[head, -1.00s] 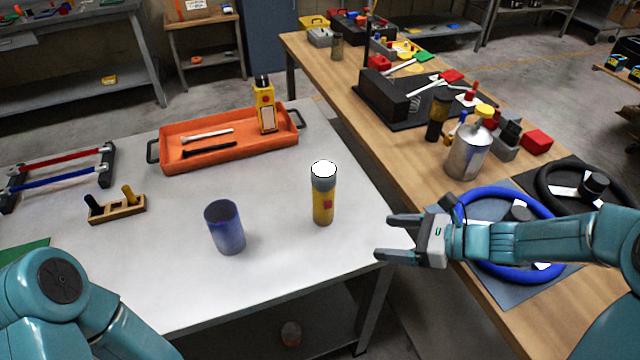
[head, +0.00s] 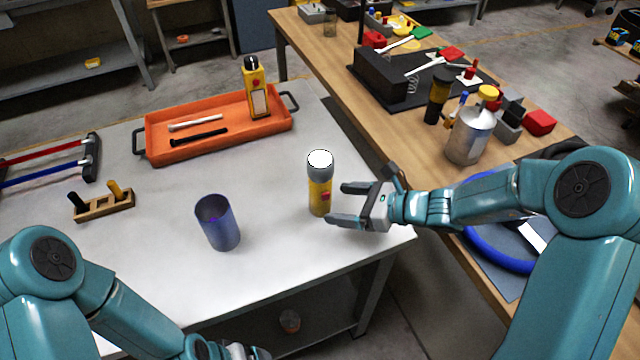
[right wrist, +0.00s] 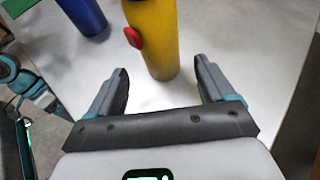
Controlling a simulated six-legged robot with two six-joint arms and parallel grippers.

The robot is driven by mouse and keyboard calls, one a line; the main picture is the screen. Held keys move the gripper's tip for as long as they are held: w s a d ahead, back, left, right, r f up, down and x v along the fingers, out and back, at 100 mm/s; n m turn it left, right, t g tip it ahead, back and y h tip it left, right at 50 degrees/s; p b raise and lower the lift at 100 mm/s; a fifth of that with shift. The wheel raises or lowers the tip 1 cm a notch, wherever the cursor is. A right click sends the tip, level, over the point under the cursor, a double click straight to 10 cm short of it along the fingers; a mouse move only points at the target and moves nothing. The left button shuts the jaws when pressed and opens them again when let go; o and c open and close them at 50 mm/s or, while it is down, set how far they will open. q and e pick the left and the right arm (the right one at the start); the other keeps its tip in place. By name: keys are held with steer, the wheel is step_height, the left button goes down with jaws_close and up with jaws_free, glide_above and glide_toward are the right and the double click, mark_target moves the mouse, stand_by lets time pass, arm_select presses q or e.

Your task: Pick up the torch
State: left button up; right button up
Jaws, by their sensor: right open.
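The torch (head: 319,190) stands upright on the grey-white table, with a yellow body, a red button and a grey head with a white lens. My right gripper (head: 336,204) is open just to the right of the torch, its fingers pointing at it. In the right wrist view the torch's yellow body (right wrist: 155,40) rises just beyond and between the two open fingertips (right wrist: 162,82), not gripped. My left arm shows at the lower left; a dark part at the bottom edge may be its gripper, and its jaws cannot be made out.
A blue cup (head: 218,225) stands left of the torch. An orange tray (head: 220,150) with tools lies behind. A small wooden holder (head: 104,205) is at the left. The wooden table (head: 340,62) on the right holds a silver canister (head: 470,135) and a blue steering wheel.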

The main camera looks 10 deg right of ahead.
mark_target(322, 203)
steer(key=x, duration=0.6)
steer(key=shift+w+f+p, duration=0.1)
steer(key=shift+f+p, duration=0.2)
steer(key=shift+f, duration=0.15)
steer(key=c, duration=1.2)
steer(key=shift+r, duration=0.15)
